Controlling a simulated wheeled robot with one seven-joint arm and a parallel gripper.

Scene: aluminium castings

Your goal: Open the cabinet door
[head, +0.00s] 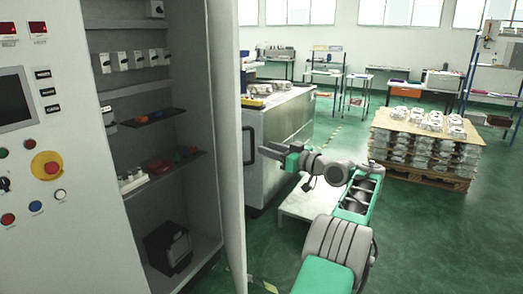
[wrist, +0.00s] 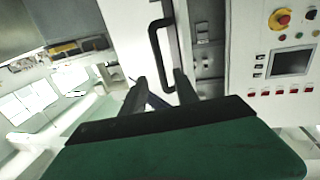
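The cabinet (head: 100,130) stands at the left of the head view. Its door (head: 229,170) is swung open and seen nearly edge-on, so the shelves inside show. The dark bar handle (head: 247,148) sticks out from the door's outer face. My gripper (head: 268,151) is to the right of the handle, with its fingers pointing toward it. In the wrist view the handle (wrist: 155,42) stands on the pale door (wrist: 122,20), just beyond my fingertips (wrist: 160,82). The two dark fingers are apart with nothing clearly held; contact with the handle cannot be told.
A control panel with a screen (head: 14,100) and buttons is on the cabinet's left. A grey workbench (head: 290,125) stands behind my gripper, with a low pale platform (head: 300,203) by it. A pallet of castings (head: 425,150) is at the right. Green floor (head: 440,240) is clear at the front right.

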